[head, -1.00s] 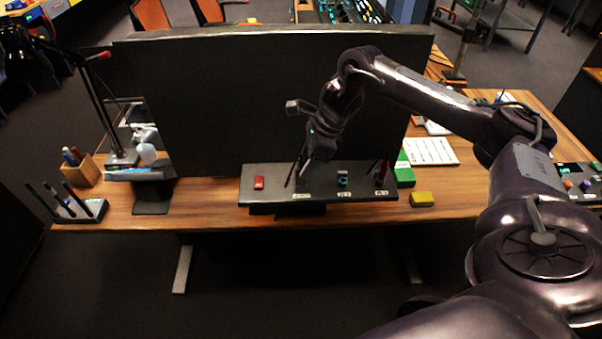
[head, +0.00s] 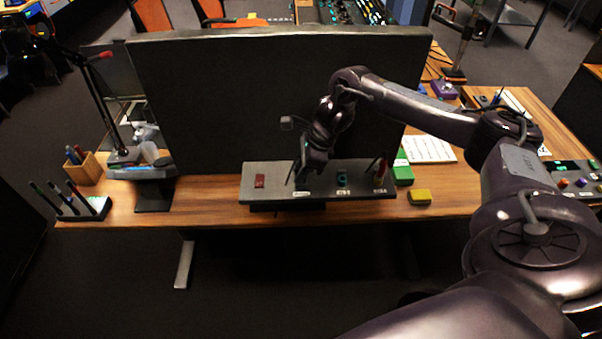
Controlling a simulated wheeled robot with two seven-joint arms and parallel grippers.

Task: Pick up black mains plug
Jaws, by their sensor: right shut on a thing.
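A dark grey panel (head: 320,194) sits at the front edge of the wooden desk. It carries a red switch (head: 259,181), a teal knob (head: 342,180) and small white labels. My right gripper (head: 301,180) reaches down from the upper right to the panel, between the red switch and the teal knob. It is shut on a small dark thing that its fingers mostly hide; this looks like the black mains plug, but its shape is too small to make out. My left gripper is not in view.
A large dark screen (head: 230,100) stands right behind the panel. A pen stand (head: 85,208) and wooden pen cup (head: 88,170) are at the left.

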